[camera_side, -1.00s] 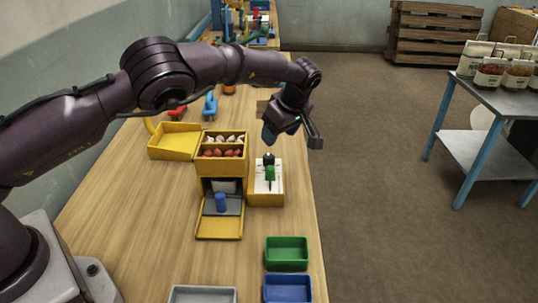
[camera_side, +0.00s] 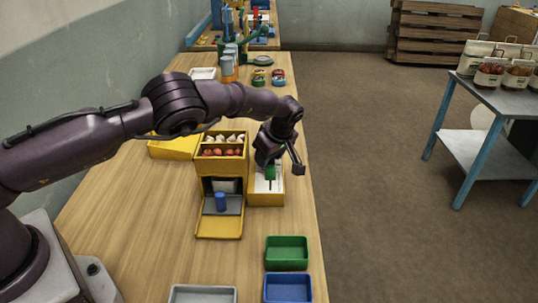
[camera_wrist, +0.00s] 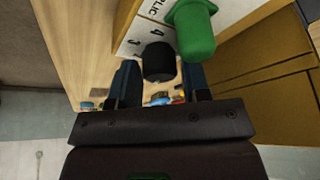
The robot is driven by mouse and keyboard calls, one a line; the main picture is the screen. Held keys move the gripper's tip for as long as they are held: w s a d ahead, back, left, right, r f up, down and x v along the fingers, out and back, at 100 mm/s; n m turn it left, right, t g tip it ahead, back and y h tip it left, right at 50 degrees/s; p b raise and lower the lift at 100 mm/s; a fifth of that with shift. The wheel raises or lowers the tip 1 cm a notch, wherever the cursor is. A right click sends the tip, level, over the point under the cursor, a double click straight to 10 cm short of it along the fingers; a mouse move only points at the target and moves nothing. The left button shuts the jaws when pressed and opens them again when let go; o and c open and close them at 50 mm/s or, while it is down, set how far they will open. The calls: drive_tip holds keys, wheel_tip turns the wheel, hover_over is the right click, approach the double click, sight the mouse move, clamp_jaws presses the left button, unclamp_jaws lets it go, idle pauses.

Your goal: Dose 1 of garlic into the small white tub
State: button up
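Garlic-like white bulbs (camera_side: 222,138) lie in the back compartment of a yellow box (camera_side: 221,168).
Red items (camera_side: 221,152) fill the front compartment. A green tray (camera_side: 287,252), a blue tray (camera_side: 288,288) and a grey-white tray (camera_side: 203,294) stand at the table's front. A yellow bin (camera_side: 173,149) is at left. The right table edge runs close to the panel.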

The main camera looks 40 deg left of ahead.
drive_tip(key=c, duration=0.5)
drive_tip(key=shift+m+t, duration=0.5)
drive_tip(key=shift+m, duration=1)
drive_tip(key=shift+c, duration=0.2)
drive_tip(key=o, duration=0.9)
drive_tip(key=v, duration=1.3)
drive_tip(key=shift+a, duration=0.2)
